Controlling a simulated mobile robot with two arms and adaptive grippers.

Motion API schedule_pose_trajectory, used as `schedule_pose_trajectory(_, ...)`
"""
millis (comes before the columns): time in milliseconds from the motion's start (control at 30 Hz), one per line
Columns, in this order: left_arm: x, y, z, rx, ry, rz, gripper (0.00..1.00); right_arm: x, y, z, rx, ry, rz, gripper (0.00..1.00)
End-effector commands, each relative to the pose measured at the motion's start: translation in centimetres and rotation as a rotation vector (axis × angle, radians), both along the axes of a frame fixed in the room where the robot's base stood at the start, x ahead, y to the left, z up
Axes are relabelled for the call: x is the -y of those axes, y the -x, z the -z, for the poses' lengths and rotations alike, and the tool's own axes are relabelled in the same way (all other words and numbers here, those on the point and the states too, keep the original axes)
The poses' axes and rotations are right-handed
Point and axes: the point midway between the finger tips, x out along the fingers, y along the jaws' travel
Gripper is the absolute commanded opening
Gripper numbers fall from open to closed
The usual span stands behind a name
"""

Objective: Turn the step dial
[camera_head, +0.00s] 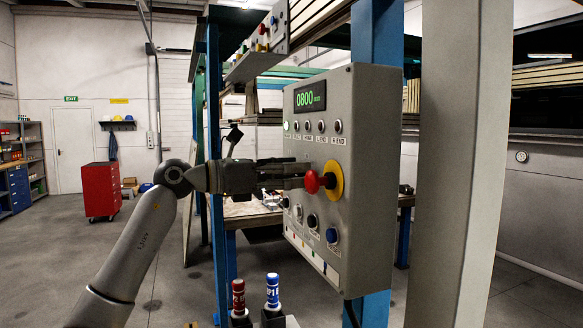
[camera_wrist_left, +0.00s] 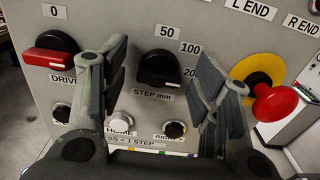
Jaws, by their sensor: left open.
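The grey control panel (camera_head: 372,170) faces my left arm in the head view. In the left wrist view, the step dial (camera_wrist_left: 158,68) is a black knob with a "STEP mm" label below and the marks 50, 100 and 200 around its right side. My left gripper (camera_head: 290,178) is open in front of the panel. In the wrist view its two fingers (camera_wrist_left: 163,88) stand on either side of the dial, with no clear contact. In the head view the gripper hides the dial. My right gripper is not in view.
A red mushroom button (camera_wrist_left: 274,102) on a yellow disc stands out just right of the fingers. A red-handled drive switch (camera_wrist_left: 50,57) sits left of them. Push buttons (camera_wrist_left: 120,122) lie below.

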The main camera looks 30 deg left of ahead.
Motion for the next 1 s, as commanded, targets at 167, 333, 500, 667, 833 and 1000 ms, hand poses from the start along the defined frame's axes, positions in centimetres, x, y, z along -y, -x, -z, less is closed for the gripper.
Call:
schedule_pose_trajectory(167, 0.07, -0.10, 0.04, 0.000, 0.000, 0.000, 0.57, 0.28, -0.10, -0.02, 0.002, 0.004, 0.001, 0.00)
schedule_pose_trajectory(333, 0.07, -0.09, 0.04, 0.000, 0.000, 0.000, 0.47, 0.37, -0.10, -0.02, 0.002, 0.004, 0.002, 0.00)
schedule_pose_trajectory(500, 0.06, -0.08, 0.04, 0.000, 0.000, 0.000, 0.25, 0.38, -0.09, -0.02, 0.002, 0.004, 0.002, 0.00)
schedule_pose_trajectory(667, 0.04, -0.07, 0.03, -0.001, 0.001, -0.001, 0.11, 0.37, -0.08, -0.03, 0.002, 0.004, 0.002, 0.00)
schedule_pose_trajectory(833, 0.02, -0.09, -0.01, -0.013, 0.014, -0.001, 0.11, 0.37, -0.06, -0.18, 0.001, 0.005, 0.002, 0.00)
schedule_pose_trajectory(1000, -0.04, -0.14, -0.06, -0.056, 0.061, -0.002, 0.11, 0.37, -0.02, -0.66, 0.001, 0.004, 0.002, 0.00)
